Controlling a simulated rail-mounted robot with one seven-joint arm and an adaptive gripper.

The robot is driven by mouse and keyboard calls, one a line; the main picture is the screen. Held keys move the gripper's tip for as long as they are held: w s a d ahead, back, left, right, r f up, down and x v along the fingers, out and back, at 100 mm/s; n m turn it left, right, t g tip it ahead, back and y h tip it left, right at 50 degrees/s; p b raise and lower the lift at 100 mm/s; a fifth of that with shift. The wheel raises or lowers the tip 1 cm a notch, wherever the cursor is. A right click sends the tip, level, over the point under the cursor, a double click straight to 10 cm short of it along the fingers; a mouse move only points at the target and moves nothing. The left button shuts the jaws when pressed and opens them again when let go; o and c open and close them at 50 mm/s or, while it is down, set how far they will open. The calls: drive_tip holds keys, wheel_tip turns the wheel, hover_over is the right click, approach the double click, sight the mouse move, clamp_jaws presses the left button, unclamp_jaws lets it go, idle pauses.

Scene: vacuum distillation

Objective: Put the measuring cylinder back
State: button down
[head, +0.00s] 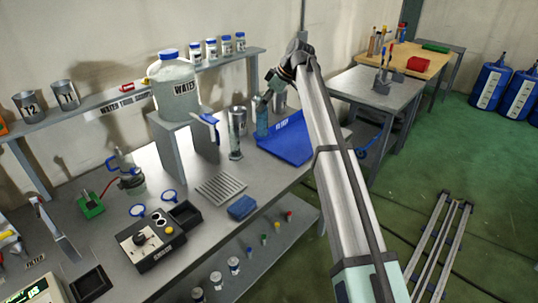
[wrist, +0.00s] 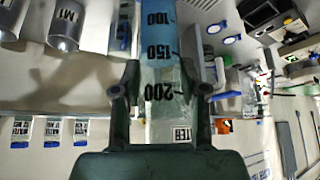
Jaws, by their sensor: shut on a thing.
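The measuring cylinder (wrist: 158,40) is clear, with blue liquid and black marks 100, 150 and 200. In the wrist view my gripper (wrist: 161,82) is shut on it near the 200 mark, one finger on each side. In the head view the cylinder (head: 262,118) looks upright at the left back edge of the blue tray (head: 290,143), with my gripper (head: 268,88) at its upper part. I cannot tell whether its base touches anything.
A water jug (head: 174,88) sits on a raised grey stand (head: 186,135). The blue tray's middle is clear.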

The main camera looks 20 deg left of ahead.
wheel_tip(320, 180, down, 18)
drive_tip(key=p, duration=0.5)
drive_tip(key=shift+f, duration=0.2)
drive_tip(key=c, duration=0.6)
unclamp_jaws()
drive_tip(key=shift+r, duration=0.1)
